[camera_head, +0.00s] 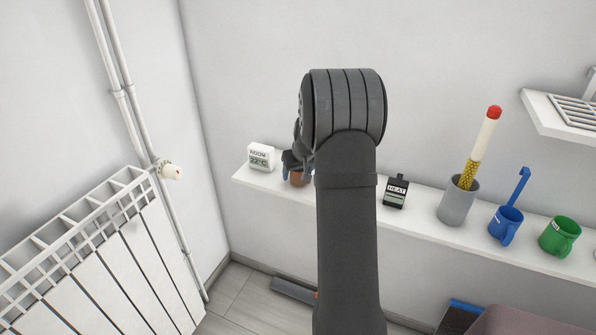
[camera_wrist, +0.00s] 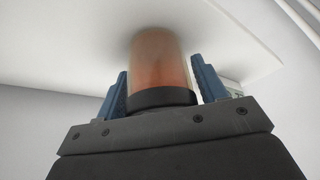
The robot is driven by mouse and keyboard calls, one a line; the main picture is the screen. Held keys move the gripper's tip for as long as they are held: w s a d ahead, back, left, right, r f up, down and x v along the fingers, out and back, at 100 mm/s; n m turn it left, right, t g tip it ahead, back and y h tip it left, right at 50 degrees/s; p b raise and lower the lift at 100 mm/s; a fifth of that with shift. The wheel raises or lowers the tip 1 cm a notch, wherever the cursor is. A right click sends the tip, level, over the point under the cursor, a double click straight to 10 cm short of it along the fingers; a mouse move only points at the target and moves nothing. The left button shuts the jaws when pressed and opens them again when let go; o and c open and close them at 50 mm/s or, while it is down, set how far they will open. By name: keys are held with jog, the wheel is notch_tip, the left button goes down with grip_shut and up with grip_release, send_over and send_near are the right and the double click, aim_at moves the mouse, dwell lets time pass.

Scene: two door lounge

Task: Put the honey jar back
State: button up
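The honey jar (camera_wrist: 160,62) is amber-brown with a dark lid in the wrist view. It sits between the two blue fingers of my gripper (camera_wrist: 160,85), which flank the lid closely on both sides, so the gripper looks shut on the jar. In the head view the jar (camera_head: 297,179) shows small and brown under my gripper (camera_head: 296,165), at the left end of the white wall shelf (camera_head: 277,185). My arm hides part of the gripper. I cannot tell whether the jar touches the shelf.
A white room thermometer (camera_head: 261,156) stands just left of my gripper. Right of my arm the shelf holds a dark HEAT timer (camera_head: 396,191), a grey cup (camera_head: 457,205), a blue mug (camera_head: 505,226) and a green mug (camera_head: 559,237). A radiator (camera_head: 130,265) stands at the left.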

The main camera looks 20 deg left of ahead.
jog(key=shift+o, duration=0.8)
jog(key=shift+r, duration=0.3)
jog(key=v, duration=1.1)
jog(key=shift+d+r, duration=0.15)
jog(key=shift+r, duration=0.15)
jog(key=shift+s+f, duration=0.1)
jog(key=shift+f, duration=0.05)
